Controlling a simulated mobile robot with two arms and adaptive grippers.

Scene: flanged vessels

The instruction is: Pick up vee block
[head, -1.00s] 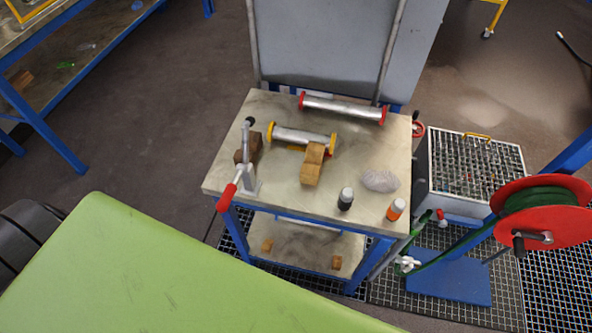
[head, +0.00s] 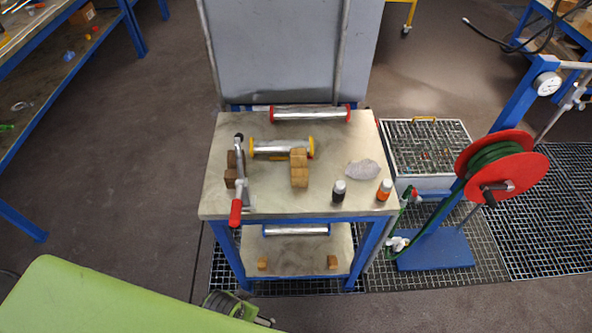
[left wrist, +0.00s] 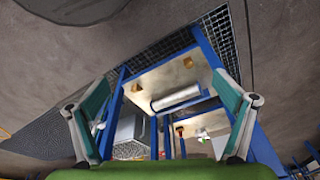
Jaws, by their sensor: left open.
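Brown wooden blocks that look like vee blocks show in the head view. One block (head: 299,168) stands at the middle of the table top, at the right end of a silver cylinder with yellow flanges (head: 281,147). Another block (head: 231,170) is at the left, partly hidden behind a clamp with a red handle (head: 238,185). Two small wooden pieces, left (head: 262,263) and right (head: 332,262), are on the lower shelf. In the left wrist view my left gripper (left wrist: 162,82) is open and empty, its fingers spread, with the shelf beyond. My right gripper is not visible.
A red hose reel (head: 500,167) stands at the right. Open floor lies left of the table.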

